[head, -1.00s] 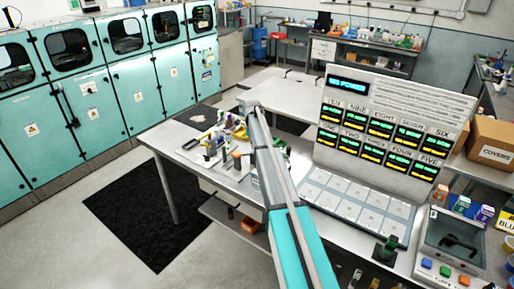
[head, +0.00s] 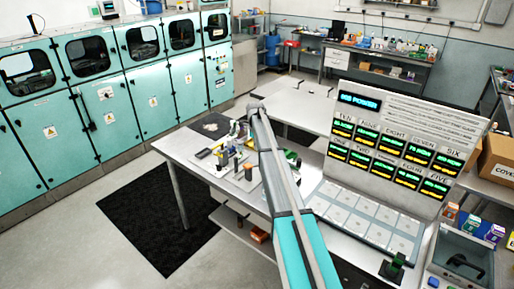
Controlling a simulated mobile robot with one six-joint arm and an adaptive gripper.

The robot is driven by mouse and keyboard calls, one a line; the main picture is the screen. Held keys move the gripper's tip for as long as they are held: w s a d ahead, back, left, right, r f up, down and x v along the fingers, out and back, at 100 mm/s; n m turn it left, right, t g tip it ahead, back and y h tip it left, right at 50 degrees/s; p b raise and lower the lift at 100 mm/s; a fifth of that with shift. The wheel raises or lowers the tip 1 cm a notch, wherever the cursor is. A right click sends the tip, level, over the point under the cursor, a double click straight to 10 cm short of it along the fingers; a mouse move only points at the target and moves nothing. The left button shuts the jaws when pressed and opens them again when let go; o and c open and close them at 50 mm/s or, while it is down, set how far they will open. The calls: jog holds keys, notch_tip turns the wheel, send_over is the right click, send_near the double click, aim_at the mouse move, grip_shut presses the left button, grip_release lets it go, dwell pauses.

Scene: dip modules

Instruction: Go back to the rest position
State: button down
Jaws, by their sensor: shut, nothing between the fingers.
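My arm (head: 275,160) reaches up from the bottom middle of the head view, over the workbench (head: 203,163). Its far end stands in front of the clutter on the bench. I cannot make out my gripper or its fingers; they do not show beyond the arm's far end. Nothing held can be seen.
Several small parts lie on the bench left of my arm. A display panel (head: 420,98) with lit readouts stands at right, white pads before it. A cardboard box (head: 497,160) is at the right edge. Teal cabinets (head: 107,120) line the left; the floor by the black mat (head: 150,220) is clear.

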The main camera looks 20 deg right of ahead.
jog(key=s+a+f+n+b, duration=0.4)
jog(key=s+n, duration=0.5)
jog(key=s, duration=0.5)
jog(key=s+a+f+n+b, duration=0.5)
jog(key=s+n, duration=0.5)
jog(key=s, duration=0.5)
jog(key=s+a+f+n+b, duration=0.5)
jog(key=s+a+n, duration=0.3)
jog(key=s, duration=0.6)
jog(key=shift+s+a+f+n+t+b, duration=0.25)
jog(key=shift+s+a+n+t+b, duration=0.1)
jog(key=shift+n, duration=0.75)
jog(key=shift+d, duration=0.1)
